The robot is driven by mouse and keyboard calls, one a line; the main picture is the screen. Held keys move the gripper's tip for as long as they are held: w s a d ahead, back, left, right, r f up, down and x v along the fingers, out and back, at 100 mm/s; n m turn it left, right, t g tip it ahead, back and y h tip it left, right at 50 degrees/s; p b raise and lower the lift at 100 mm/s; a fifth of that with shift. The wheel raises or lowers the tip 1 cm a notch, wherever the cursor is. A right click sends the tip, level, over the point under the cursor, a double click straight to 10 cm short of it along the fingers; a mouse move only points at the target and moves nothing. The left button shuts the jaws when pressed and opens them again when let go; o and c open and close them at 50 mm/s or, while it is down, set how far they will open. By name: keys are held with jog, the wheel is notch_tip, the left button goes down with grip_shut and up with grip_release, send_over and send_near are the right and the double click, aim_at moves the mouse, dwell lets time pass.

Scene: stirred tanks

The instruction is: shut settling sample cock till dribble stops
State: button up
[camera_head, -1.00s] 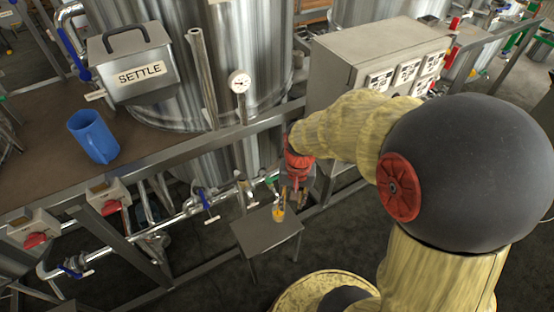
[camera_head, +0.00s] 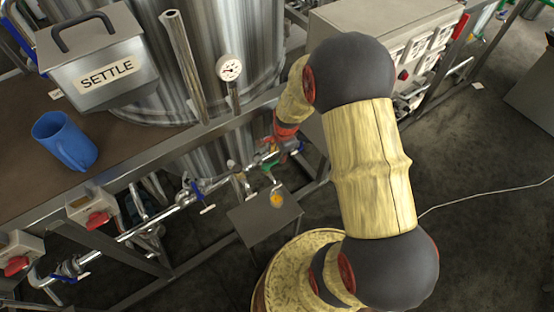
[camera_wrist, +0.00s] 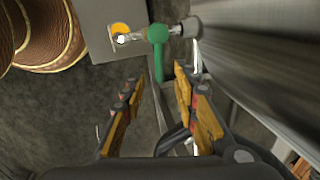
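The sample cock (camera_wrist: 158,33) shows in the wrist view, with a green lever (camera_wrist: 159,62) hanging down the picture from its round green hub. Its metal spout (camera_wrist: 133,36) points left over a container with orange-yellow contents (camera_wrist: 120,28). My gripper (camera_wrist: 158,80) is open and empty; the lever's end lies between its fingertips in the picture, but I cannot tell whether they touch. The container also shows in the head view (camera_head: 277,200), on a small grey stand (camera_head: 250,222). There my gripper is largely hidden behind the pipework and arm. Any dribble is too small to make out.
A steel tank (camera_head: 205,60) with a pressure gauge (camera_head: 230,68) stands behind a frame with pipes. Blue valve handles (camera_head: 204,198) and red switches (camera_head: 98,219) line the left. A blue mug (camera_head: 65,140) and SETTLE box (camera_head: 95,70) are on the brown deck.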

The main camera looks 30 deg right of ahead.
aim_at(277, 161)
jog(key=f, duration=0.2)
jog(key=w+f+b, duration=0.1)
jog(key=f, duration=0.2)
jog(key=shift+b, duration=0.3)
jog(key=c, duration=0.4)
jog(key=c, duration=0.3)
grip_shut()
